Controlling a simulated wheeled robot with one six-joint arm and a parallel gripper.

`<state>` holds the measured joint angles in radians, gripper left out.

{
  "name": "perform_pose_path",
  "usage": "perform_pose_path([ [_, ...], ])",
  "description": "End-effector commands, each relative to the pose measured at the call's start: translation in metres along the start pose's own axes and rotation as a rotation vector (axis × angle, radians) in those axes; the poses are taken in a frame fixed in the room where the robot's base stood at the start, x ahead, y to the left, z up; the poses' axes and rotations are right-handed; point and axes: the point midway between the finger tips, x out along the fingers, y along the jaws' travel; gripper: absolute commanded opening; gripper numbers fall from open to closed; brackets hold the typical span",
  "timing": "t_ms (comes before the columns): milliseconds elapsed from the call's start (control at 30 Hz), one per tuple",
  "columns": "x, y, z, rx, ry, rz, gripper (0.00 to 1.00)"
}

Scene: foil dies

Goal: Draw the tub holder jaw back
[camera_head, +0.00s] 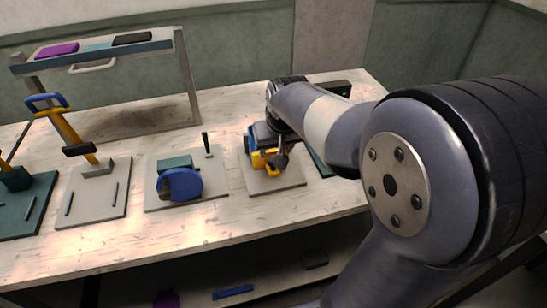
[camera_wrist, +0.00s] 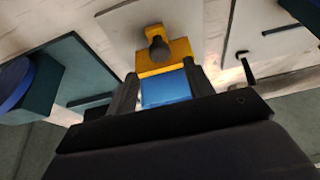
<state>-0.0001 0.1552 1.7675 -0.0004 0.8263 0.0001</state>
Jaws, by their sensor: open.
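The tub holder is a yellow fixture (camera_head: 258,159) with blue parts on a light grey plate (camera_head: 284,183), right of centre on the bench. In the wrist view its yellow body (camera_wrist: 165,52) carries a dark round knob, with a blue block (camera_wrist: 165,90) below it. My gripper (camera_wrist: 161,75) is open, one dark finger on each side of the blue block. I cannot tell whether the fingers touch it. In the head view my wrist hides much of the holder, and my fingers are hard to make out.
To the left stand a blue disc (camera_head: 180,184) on a grey plate, a yellow lever with a blue handle (camera_head: 47,101), and a dark green plate (camera_head: 37,205). A raised rack (camera_head: 100,52) bears flat coloured blocks at the back left. The bench's front strip is clear.

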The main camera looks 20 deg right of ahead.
Motion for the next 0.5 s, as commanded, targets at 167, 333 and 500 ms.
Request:
perform_pose_path([
  [167, 0.033, 0.0, 0.002, 0.0, -0.005, 0.0, 0.5],
  [333, 0.051, 0.0, 0.001, 0.0, -0.002, 0.0, 0.5],
  [500, 0.058, 0.0, 0.001, 0.0, -0.001, 0.0, 0.5],
])
